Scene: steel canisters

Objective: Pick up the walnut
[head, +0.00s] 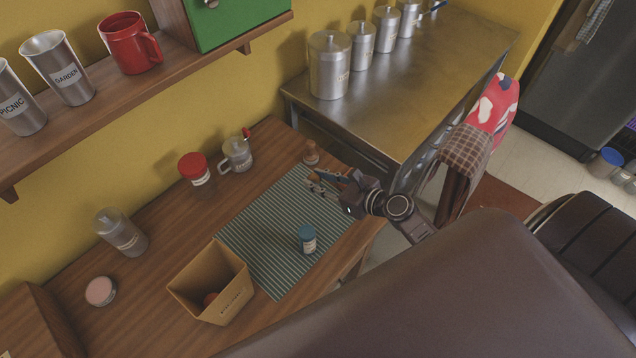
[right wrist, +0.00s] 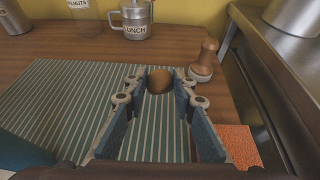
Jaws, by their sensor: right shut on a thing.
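The walnut (right wrist: 159,81) is a round brown ball between the fingertips of my right gripper in the right wrist view. My right gripper (head: 318,182) is shut on it, over the upper right part of the green striped mat (head: 262,235). In the head view the walnut is small and mostly hidden by the fingers. I cannot tell whether it touches the mat or hangs just above it. My left gripper is not in view.
A wooden stamp-like object (head: 311,153) stands just beyond the gripper. A steel mug (head: 238,155) and red-lidded jar (head: 196,170) stand behind. The mat's middle is clear.

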